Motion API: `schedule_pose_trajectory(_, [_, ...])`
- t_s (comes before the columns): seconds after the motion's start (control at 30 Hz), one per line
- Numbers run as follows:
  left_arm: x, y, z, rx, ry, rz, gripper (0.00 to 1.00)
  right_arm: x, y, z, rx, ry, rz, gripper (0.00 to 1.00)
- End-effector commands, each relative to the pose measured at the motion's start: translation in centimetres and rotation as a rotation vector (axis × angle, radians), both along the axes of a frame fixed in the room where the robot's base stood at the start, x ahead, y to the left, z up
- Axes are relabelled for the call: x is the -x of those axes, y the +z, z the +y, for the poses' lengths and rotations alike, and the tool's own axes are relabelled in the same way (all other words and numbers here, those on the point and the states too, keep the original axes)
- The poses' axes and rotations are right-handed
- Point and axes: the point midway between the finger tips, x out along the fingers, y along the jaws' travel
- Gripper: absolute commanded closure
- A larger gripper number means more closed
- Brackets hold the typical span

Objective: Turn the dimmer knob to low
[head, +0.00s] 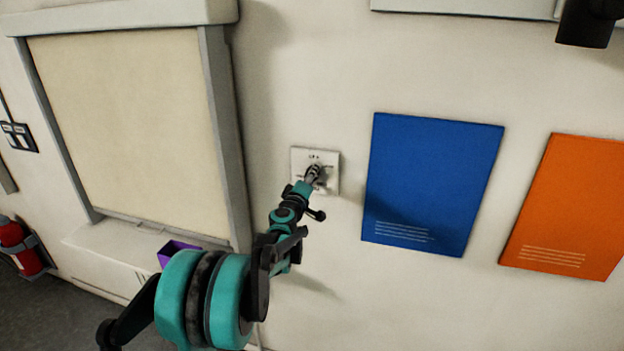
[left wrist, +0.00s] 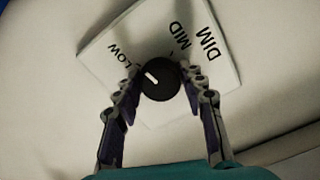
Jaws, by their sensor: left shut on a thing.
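A white dimmer plate (head: 329,184) is fixed to the wall, left of the blue poster. In the left wrist view the plate (left wrist: 215,63) looks tilted and bears the words LOW, MID and DIM. The round black dimmer knob (left wrist: 162,89) sits at its lower part. The knob's white pointer line slants up and left, toward the LOW label. My left gripper (head: 312,174) reaches the plate and hides most of the knob in the head view. Its fingers, seen in the left wrist view (left wrist: 160,82), are shut on the knob from both sides. My right gripper is not in view.
A blue poster (head: 433,185) and an orange poster (head: 568,207) hang to the right of the plate. A framed cream panel (head: 125,120) stands to the left. A purple box (head: 175,250) and a red extinguisher (head: 14,236) are lower left.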

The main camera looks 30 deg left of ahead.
Motion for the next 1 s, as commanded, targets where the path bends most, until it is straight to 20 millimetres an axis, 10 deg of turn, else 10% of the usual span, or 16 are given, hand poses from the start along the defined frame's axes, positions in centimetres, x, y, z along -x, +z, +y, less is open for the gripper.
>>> schedule_pose_trajectory(1.0, [0.02,0.09,0.07,0.371,0.002,-0.09,0.89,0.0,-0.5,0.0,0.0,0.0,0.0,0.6])
